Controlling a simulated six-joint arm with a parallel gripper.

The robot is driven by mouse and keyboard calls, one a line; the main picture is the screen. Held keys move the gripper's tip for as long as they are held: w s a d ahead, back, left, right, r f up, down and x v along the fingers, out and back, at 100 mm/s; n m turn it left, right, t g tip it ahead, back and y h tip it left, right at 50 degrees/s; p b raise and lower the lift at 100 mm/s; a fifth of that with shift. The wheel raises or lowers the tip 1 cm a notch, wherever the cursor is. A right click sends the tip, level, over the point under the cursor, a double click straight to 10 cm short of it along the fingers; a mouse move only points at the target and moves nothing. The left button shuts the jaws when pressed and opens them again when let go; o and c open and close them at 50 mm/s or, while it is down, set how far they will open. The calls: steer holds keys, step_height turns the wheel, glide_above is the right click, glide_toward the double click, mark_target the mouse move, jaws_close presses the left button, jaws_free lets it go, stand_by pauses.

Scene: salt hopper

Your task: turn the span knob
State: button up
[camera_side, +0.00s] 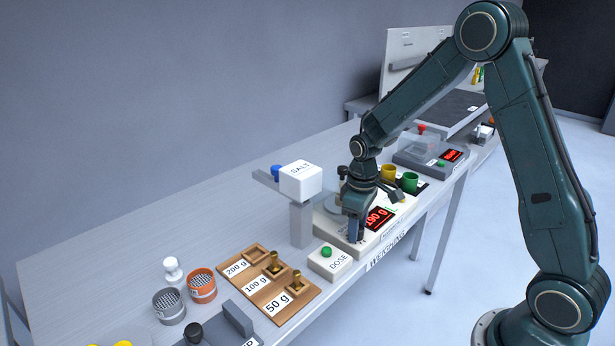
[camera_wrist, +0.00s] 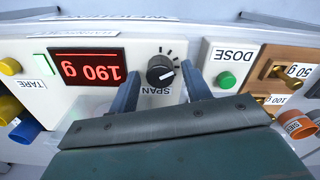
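The span knob (camera_wrist: 161,70) is a round black knob with a white pointer line, on the white front of the scale, with tick marks around it and a SPAN label (camera_wrist: 156,91). In the side view my gripper (camera_side: 355,236) points down at the scale's front and hides the knob. In the wrist view its two blue-grey fingers stand apart, one on each side of the knob, with visible gaps; I cannot tell how deep they reach. The red display (camera_wrist: 88,66) reads 190 g, upside down in the wrist view; it also shows in the side view (camera_side: 379,218).
The DOSE box (camera_side: 334,262) with a green button stands close to the gripper. A wooden weight tray (camera_side: 249,302), a white SALT hopper (camera_side: 301,181) and an orange mesh cup (camera_side: 202,286) stand nearby. A yellow TARE button (camera_wrist: 10,67) lies beyond the display. The table's back left is clear.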

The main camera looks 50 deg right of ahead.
steer(key=c, duration=0.8)
steer(key=shift+m, duration=2.9)
steer(key=o, duration=1)
steer(key=shift+r, duration=0.2)
